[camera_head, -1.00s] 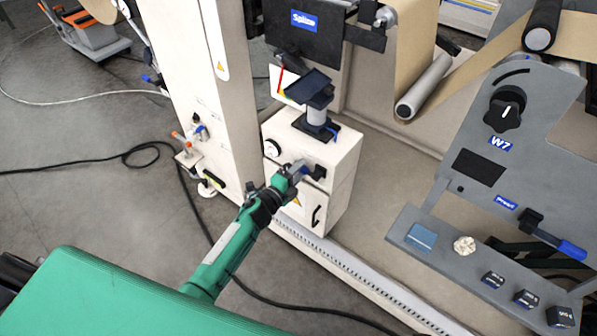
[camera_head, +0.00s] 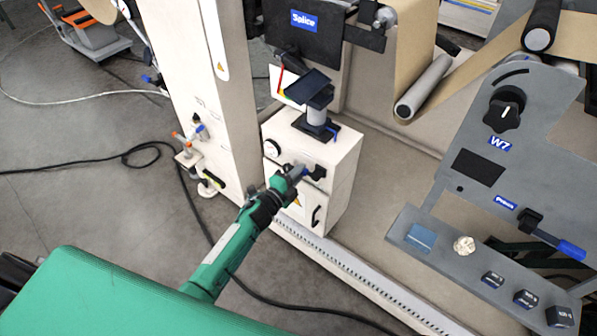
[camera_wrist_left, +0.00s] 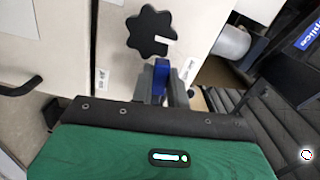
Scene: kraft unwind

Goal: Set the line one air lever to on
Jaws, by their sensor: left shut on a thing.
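The air lever, a small blue handle (camera_wrist_left: 160,77), shows in the left wrist view on the pale cabinet front. It lies between the grey fingers of my left gripper (camera_head: 297,171), which is shut on it. In the head view my left gripper is at the white cabinet (camera_head: 338,185) and hides most of the lever. A black star-shaped knob (camera_wrist_left: 150,32) is just beyond the lever in the wrist view; it also shows in the head view (camera_head: 317,173). Small labels (camera_wrist_left: 102,77) flank the lever, too small to read surely. My right gripper is not in view.
A device with a dark tray (camera_head: 307,88) stands on top. The grey W7 panel (camera_head: 500,190) is at the right.

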